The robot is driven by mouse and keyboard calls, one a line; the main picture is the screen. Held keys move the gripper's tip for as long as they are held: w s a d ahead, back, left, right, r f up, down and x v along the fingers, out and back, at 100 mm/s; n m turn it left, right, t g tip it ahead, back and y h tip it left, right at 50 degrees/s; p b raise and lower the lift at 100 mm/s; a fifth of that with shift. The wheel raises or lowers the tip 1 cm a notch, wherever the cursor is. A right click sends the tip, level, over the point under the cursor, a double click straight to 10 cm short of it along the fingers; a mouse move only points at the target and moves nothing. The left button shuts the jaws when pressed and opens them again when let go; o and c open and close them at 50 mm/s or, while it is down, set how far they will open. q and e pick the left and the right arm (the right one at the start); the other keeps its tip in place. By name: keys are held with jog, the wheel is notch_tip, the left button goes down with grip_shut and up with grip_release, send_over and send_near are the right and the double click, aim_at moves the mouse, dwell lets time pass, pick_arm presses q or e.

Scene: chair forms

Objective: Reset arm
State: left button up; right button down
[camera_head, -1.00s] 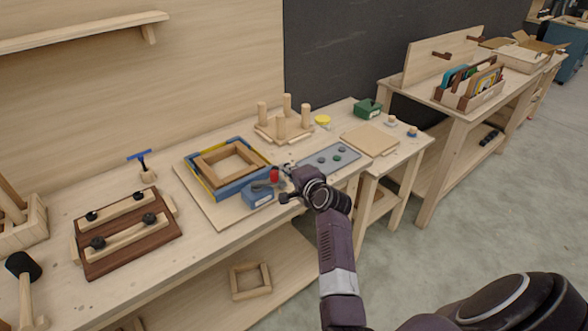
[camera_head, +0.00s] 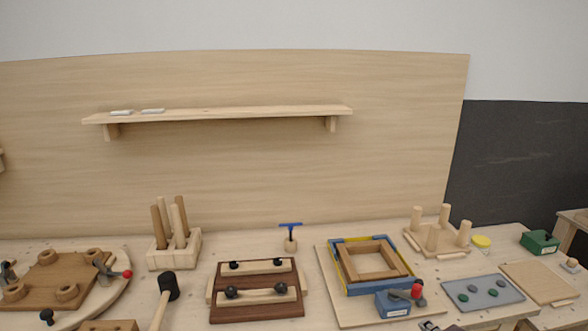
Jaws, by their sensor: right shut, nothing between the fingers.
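Only the tip of my right gripper (camera_head: 431,325) shows, at the bottom edge, just below the blue block (camera_head: 393,305) on the near side of the workbench. It is shut, with nothing seen held in it. The rest of my right arm is below the picture. My left gripper is out of view. A square wooden frame inside a blue and yellow form (camera_head: 345,268) lies on a pale board beside the blue block. A red-tipped clamp handle (camera_head: 417,287) stands at the block.
A dark wooden fixture (camera_head: 256,312) with black knobs, a mallet (camera_head: 167,287) and a block with upright dowels (camera_head: 174,250) stand to the left. A pegged base (camera_head: 437,250), a grey tray (camera_head: 490,307) and a green box (camera_head: 540,241) are to the right. A wall shelf (camera_head: 225,114) hangs above.

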jog(key=s+a+f+n+g, duration=0.3)
jog(key=s+a+f+n, duration=0.15)
jog(key=s, duration=0.55)
jog(key=s+a+f+n+g, duration=0.3)
jog(key=s+a+n, duration=0.25)
jog(key=s, duration=0.55)
jog(key=s+a+f+n+g, duration=0.2)
jog(key=s+a+f+n, duration=0.25)
jog(key=s, duration=0.55)
notch_tip(320, 180, down, 27)
jog(key=s+g+b, duration=0.1)
jog(key=g+b, duration=0.1)
jog(key=b, duration=0.1)
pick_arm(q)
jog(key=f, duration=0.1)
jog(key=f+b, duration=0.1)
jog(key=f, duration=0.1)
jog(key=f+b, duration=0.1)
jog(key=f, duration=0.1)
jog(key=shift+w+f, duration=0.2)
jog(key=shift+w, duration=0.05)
pick_arm(e)
jog(key=s+d+f, duration=0.2)
jog(key=s+f, duration=0.7)
jog(key=f, duration=0.1)
jog(key=s+d+f, duration=0.2)
jog(key=s+f, duration=0.7)
jog(key=shift+f+n+g+y, duration=0.3)
jog(key=shift+f+n+g, duration=0.05)
jog(key=shift+f+g, duration=0.05)
